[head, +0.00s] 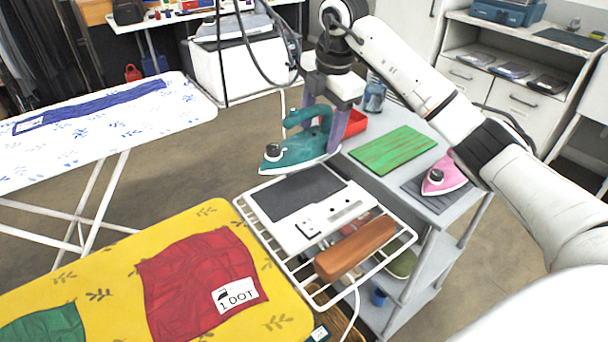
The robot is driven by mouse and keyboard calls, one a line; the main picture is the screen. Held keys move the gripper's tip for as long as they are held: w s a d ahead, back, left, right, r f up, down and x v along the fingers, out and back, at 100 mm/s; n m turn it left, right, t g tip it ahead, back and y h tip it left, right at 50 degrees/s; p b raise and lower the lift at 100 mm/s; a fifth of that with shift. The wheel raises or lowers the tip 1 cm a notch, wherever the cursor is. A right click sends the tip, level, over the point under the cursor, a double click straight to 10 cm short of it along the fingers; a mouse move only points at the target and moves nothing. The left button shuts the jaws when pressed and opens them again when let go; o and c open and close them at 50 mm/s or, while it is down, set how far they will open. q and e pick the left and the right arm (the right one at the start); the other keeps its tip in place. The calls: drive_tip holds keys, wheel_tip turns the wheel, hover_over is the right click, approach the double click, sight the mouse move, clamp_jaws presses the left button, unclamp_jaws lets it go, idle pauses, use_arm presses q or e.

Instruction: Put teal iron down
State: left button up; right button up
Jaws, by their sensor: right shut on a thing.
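A teal iron (297,149) hangs in my right gripper (338,122), which is shut on it. The iron is roughly level, with its nose to the left. It appears just above the far edge of a white station (337,225) with a dark rest plate (291,191); whether it touches anything is hard to tell. The station sits on a white wire rack (408,236) beside the yellow ironing board (207,222). My left gripper is not in view.
A grey cart (424,206) on the right bears a green striped board (392,150), a pink iron (445,177) on a dark mat and a red tray (355,124). A brown wooden block (355,247) lies on the rack. Red cloth (195,280) with a label lies on the yellow board.

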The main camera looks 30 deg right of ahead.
hover_over(319, 183)
wheel_tip(319, 183, down, 9)
drive_tip(key=shift+w+r, duration=0.15)
drive_tip(key=shift+r, duration=0.05)
drive_tip(key=o, duration=1.4)
drive_tip(key=shift+f, duration=0.1)
drive_tip(key=r, duration=0.4)
drive_tip(key=s+r, duration=0.1)
drive_tip(key=r, duration=0.3)
drive_tip(key=s+r, duration=0.1)
drive_tip(key=r, duration=0.3)
drive_tip(key=shift+s+d, duration=0.1)
drive_tip(key=shift+s, duration=0.15)
